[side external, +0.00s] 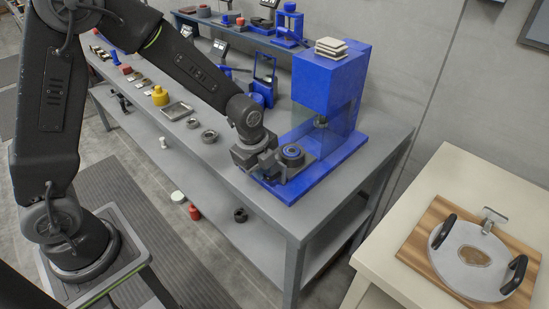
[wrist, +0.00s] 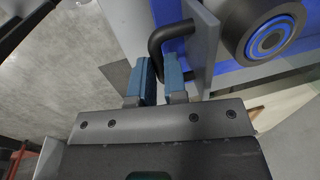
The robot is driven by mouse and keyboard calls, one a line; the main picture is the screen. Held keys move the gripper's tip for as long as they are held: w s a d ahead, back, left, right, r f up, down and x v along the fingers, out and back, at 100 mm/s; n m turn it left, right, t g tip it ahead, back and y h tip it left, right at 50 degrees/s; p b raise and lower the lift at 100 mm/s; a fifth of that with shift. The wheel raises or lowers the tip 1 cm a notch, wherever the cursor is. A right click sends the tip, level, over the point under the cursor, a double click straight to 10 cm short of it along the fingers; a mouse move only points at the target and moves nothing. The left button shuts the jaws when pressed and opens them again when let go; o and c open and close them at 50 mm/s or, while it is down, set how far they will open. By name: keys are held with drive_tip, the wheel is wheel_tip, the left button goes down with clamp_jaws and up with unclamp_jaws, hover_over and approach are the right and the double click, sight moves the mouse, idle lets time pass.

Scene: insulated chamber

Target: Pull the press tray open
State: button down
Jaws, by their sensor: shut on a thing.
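The blue press (side external: 330,85) stands at the right end of the grey workbench. Its grey tray sits low on the blue base, in front of the tall housing, and carries a round dark part with a blue ring (side external: 292,152). In the wrist view the tray's grey front plate (wrist: 206,45) has a black bar handle (wrist: 157,38). My gripper (wrist: 160,75) has its two blue-padded fingers on either side of the handle and is shut on it. In the side view my gripper (side external: 276,170) is beside the tray's left side; the handle is hidden there.
Grey rings (side external: 209,136), a yellow part (side external: 160,96) and a shallow metal tray (side external: 177,111) lie along the bench to the left. A blue frame stand (side external: 264,80) is behind my wrist. A pale table (side external: 450,185) with a round handled plate stands at the right, across a gap.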

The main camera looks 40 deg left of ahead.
drive_tip(key=shift+s, duration=0.35)
drive_tip(key=c, duration=1.2)
unclamp_jaws()
drive_tip(key=shift+o, duration=0.2)
wheel_tip(320, 180, up, 14)
drive_tip(key=s, duration=0.2)
drive_tip(key=shift+s+f, duration=0.15)
